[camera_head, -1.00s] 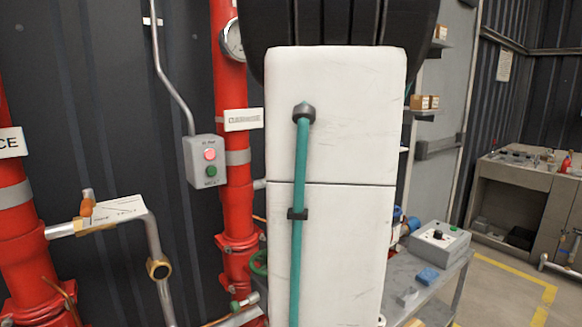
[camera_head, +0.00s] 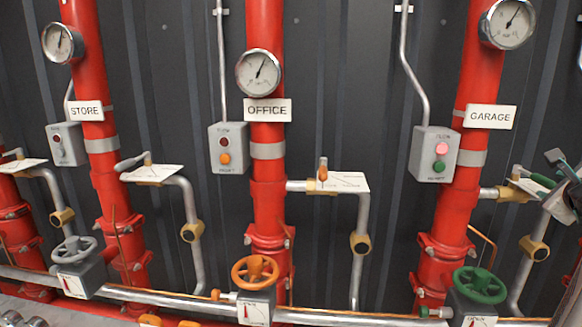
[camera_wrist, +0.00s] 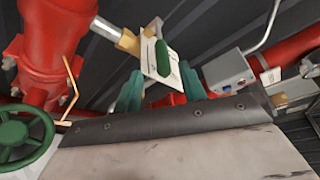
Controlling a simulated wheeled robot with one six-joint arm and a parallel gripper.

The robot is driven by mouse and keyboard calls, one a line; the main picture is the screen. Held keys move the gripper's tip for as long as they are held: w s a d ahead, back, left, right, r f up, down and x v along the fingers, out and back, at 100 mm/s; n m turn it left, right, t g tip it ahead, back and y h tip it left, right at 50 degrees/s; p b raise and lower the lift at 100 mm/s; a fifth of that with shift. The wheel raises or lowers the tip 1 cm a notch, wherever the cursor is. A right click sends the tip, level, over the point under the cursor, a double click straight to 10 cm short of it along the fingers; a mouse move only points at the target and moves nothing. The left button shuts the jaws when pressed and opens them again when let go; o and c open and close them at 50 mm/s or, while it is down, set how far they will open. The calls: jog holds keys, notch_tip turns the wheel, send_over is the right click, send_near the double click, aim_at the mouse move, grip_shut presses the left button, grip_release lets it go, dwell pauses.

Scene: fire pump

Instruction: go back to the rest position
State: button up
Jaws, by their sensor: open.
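My gripper (camera_wrist: 160,88) is open in the wrist view, with its two teal fingers apart. Between and beyond them is a white plate with a green lever (camera_wrist: 162,58) on the garage branch pipe. I cannot tell whether the fingers touch it; nothing is clearly held. In the head view, the green lever (camera_head: 542,180) is at the right edge, right of the GARAGE sign (camera_head: 490,117). Dark parts beside it, cut off by the frame, look like my gripper. A pale scuffed surface of mine fills the bottom of the wrist view.
Red pipes with gauges stand along a dark corrugated wall. The green handwheel (camera_head: 480,285) is low at right, also left in the wrist view (camera_wrist: 22,140). The orange handwheel (camera_head: 255,272) is at centre, the grey one (camera_head: 73,250) at left. Switch boxes (camera_head: 434,153) hang between pipes.

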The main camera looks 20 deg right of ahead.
jog(key=shift+w+a+n+t, duration=0.3)
jog(key=w+a+f+n+g+y, duration=0.1)
jog(key=w+a+f+n+y, duration=0.1)
jog(key=a+n+y, duration=0.6)
jog(key=w+a+f+n+g+y, duration=0.1)
jog(key=w+a+f+n, duration=0.2)
jog(key=a, duration=0.8)
jog(key=w+a+f+n+g+y, duration=0.1)
jog(key=a+f+n+y, duration=0.1)
jog(key=a+n+y, duration=0.6)
jog(key=s+a+f+n+g+h, duration=0.1)
jog(key=s+a+n+g+h, duration=0.2)
jog(key=s+a+n, duration=0.2)
jog(key=s+a+f+n+g+h, duration=0.1)
jog(key=s+a+n+g+h, duration=0.2)
jog(key=s+a+n, duration=0.3)
jog(key=shift+a+n+g, duration=0.4)
jog(key=shift+a+n, duration=1.1)
jog(key=shift+a, duration=1.35)
jog(key=shift+s+f, duration=0.1)
